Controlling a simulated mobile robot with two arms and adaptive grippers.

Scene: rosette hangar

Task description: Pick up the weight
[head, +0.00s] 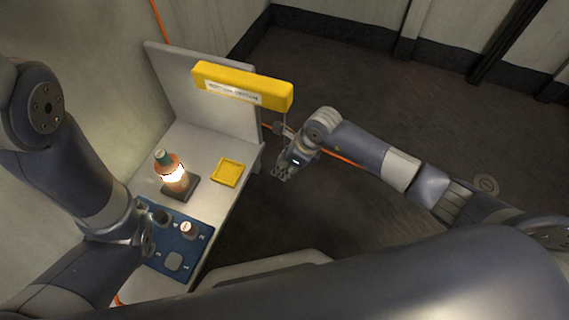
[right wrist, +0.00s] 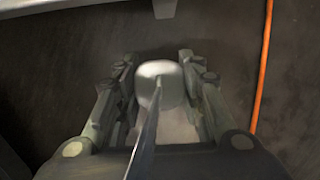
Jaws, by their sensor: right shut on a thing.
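Small weight-like pieces stand on a blue mat (head: 205,240) with numbered spots on the bench: a pale cylinder with a reddish top (head: 188,229) and a dark one (head: 161,214). I cannot tell which is the weight. My right gripper (head: 282,172) is off the bench's right edge, below a yellow hanging box (head: 240,86). In the right wrist view its fingers (right wrist: 168,105) are shut around a pale rounded knob (right wrist: 158,69), with a thin cord or rod running toward the camera. My left gripper (head: 148,238) is at the mat's left side, its fingers partly hidden by my arm.
A lit orange lamp with a green top (head: 173,172) stands on a dark base behind the mat. A yellow square tray (head: 227,172) lies empty near the bench's (head: 208,146) right edge. An orange cable (right wrist: 265,70) runs along the floor beside my right gripper.

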